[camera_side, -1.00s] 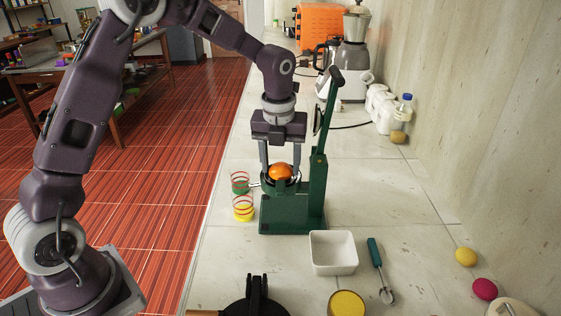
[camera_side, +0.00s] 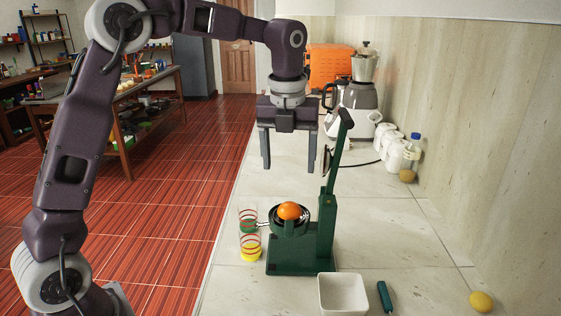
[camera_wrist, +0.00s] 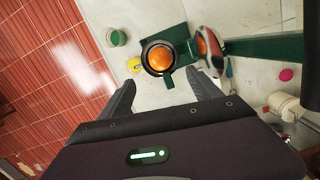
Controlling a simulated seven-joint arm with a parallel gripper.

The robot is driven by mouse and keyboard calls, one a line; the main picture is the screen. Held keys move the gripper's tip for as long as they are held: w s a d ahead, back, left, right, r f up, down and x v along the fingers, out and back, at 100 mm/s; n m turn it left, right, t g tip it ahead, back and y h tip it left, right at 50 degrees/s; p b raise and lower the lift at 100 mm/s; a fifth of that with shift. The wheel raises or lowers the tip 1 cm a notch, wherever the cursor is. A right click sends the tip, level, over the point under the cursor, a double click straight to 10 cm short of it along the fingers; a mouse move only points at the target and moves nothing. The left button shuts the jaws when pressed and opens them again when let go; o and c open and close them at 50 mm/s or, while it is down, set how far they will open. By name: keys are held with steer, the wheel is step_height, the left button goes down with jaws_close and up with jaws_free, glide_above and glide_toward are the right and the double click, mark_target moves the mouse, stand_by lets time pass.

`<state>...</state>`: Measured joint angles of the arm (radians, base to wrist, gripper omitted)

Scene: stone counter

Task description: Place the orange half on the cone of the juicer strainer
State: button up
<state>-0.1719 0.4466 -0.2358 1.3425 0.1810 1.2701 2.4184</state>
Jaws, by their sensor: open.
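The orange half (camera_side: 289,211) sits in the round strainer cup (camera_side: 290,228) of the green juicer (camera_side: 325,235), dome side up. The cone is hidden beneath it. In the wrist view the orange half (camera_wrist: 160,60) lies inside the dark ring of the strainer (camera_wrist: 148,70). My gripper (camera_side: 289,168) is open and empty, raised above and behind the cup, with its fingers apart and clear of the orange. In the wrist view its fingers show at both sides, with the orange half beyond them.
The juicer's lever (camera_side: 338,150) stands raised at the right of the cup. Striped glasses (camera_side: 249,240) stand to its left. A white square bowl (camera_side: 343,294) and a green-handled tool (camera_side: 385,297) lie in front. A lemon (camera_side: 481,302) is at the right.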

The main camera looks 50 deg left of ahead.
steer(key=s+d+r+n+t, duration=0.1)
steer(key=s+r+n, duration=0.2)
steer(key=s+n, duration=0.55)
steer(key=s+d+r+n+t, duration=0.1)
steer(key=s+r+n, duration=0.2)
steer(key=s+n, duration=0.5)
steer(key=s+f+n+t, duration=0.2)
steer(key=s+f+n, duration=0.3)
steer(key=s+n, duration=0.7)
steer(key=shift+d+h, duration=0.35)
steer(key=shift+h, duration=0.05)
